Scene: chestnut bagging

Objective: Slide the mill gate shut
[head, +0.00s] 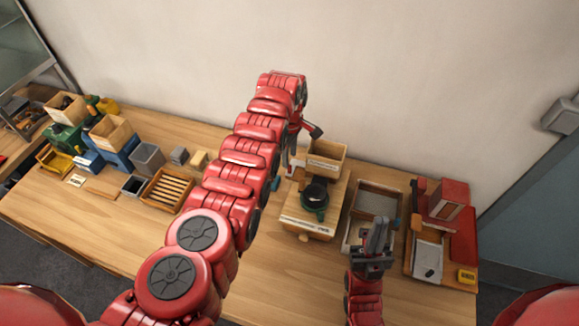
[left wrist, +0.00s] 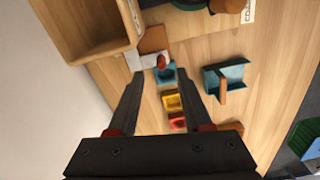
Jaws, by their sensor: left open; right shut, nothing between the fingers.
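A light wooden unit that looks like the mill (head: 305,224) stands mid-table in the head view, with a dark green round cup (head: 315,198) on it and an open wooden box (head: 328,150) at its back. That box seems to show at upper left in the left wrist view (left wrist: 85,28). I cannot make out for sure which part is the gate. My left gripper (head: 290,160) is beside the wooden box, partly hidden by its arm. In the left wrist view its fingers (left wrist: 161,84) are apart, with a small red knob (left wrist: 161,60) and blue piece (left wrist: 165,75) beyond. My right gripper (head: 377,238) is shut and empty, right of the mill.
A grey-bottomed tray (head: 378,203) and a red box (head: 447,198) stand to the right. A slatted wooden tray (head: 166,188), grey bin (head: 147,158) and several boxes fill the left. The wall is close behind. The front left tabletop is clear.

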